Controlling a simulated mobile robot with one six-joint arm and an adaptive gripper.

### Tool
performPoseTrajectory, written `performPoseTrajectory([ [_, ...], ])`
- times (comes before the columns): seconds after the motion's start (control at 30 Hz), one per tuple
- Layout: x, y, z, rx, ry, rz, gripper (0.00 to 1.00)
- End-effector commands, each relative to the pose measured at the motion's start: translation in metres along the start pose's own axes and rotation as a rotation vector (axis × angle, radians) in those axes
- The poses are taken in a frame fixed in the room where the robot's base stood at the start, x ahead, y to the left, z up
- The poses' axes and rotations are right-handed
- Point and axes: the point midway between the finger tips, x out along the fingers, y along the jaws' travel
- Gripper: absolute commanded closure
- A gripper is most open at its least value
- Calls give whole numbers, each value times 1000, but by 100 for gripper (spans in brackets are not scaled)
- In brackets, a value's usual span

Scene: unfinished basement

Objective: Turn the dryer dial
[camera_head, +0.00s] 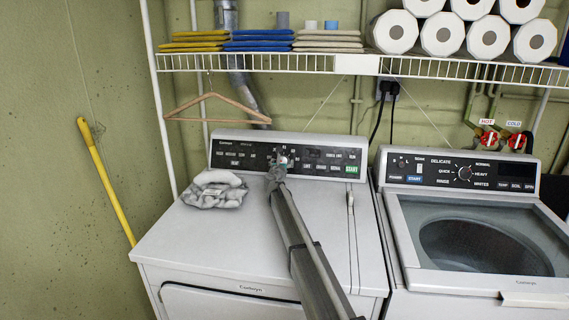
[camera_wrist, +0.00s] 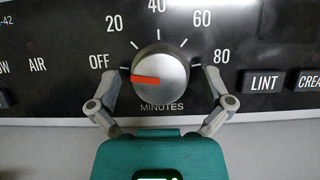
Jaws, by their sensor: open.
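The dryer (camera_head: 210,228) stands in the middle of the head view, with a dark control panel (camera_head: 230,152) along its back. In the wrist view the round silver dial (camera_wrist: 160,90) sits on this panel, marked OFF to 80 with MINUTES below. Its red pointer (camera_wrist: 146,80) points left, just below the OFF mark. My gripper (camera_wrist: 161,82) is open, with one finger on each side of the dial. Whether the fingers touch it cannot be told. In the head view my gripper (camera_head: 278,165) is at the panel and mostly hides the dial.
A washer (camera_head: 425,250) stands close on the right. A wire shelf (camera_head: 270,63) with folded cloths and paper rolls (camera_head: 442,34) runs above. A wooden hanger (camera_head: 215,110) hangs from it.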

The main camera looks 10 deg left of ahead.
Motion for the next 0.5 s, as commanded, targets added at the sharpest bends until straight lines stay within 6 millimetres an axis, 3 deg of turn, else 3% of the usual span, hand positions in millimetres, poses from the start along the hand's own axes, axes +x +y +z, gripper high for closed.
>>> performPoseTrajectory([
  [0.13,0,0,0,0,0,0,4],
  [0.5,0,1,0,0,0,0,72],
])
